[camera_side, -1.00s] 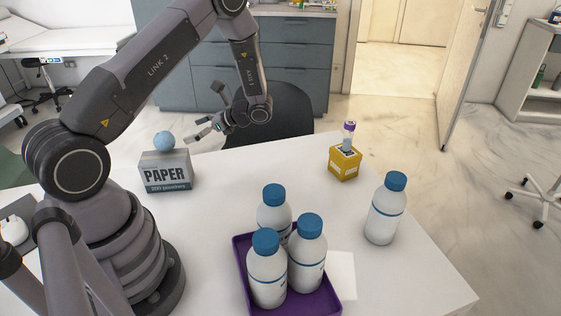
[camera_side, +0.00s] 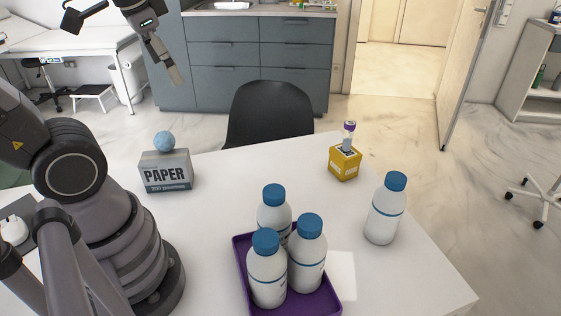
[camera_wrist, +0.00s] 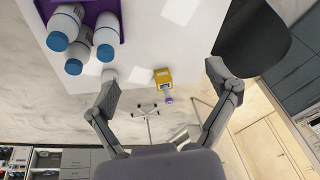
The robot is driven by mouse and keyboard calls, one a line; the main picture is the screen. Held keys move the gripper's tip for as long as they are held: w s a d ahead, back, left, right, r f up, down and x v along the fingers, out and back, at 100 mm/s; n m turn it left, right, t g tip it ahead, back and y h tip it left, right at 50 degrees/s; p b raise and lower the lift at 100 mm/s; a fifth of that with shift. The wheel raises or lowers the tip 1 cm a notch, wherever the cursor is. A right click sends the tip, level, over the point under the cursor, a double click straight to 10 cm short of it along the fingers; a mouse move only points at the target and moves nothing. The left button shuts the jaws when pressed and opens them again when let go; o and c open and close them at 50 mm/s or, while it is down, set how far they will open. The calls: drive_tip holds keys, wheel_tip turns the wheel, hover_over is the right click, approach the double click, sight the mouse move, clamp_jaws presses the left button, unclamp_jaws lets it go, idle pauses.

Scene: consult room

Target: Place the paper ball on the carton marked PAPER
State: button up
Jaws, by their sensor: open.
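The paper ball, a small crumpled light-blue ball (camera_side: 164,141), rests on top of the grey and white carton marked PAPER (camera_side: 166,175), at the left of the table's far edge in the side view. My gripper (camera_side: 125,50) is raised high at the upper left, well above and apart from the ball and carton. In the wrist view my gripper (camera_wrist: 163,85) has its two fingers spread wide with nothing between them. The ball and carton do not show in the wrist view.
A purple tray (camera_side: 240,262) holds three white bottles with blue caps. A single bottle (camera_side: 384,212) stands to the right. A yellow box (camera_side: 345,163) with a purple-capped tube (camera_side: 349,134) is near the far edge. A dark chair (camera_side: 272,110) stands behind the table.

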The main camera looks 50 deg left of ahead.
drive_tip(key=s+d+t, duration=0.1)
drive_tip(key=s+d+r+t+h, duration=0.1)
drive_tip(key=shift+s+d+r+n, duration=0.1)
drive_tip(key=shift+s+d+n, duration=0.15)
drive_tip(key=shift+s+n, duration=0.1)
drive_tip(key=shift+o, duration=0.3)
idle(0.3)
drive_tip(key=shift+o, duration=0.5)
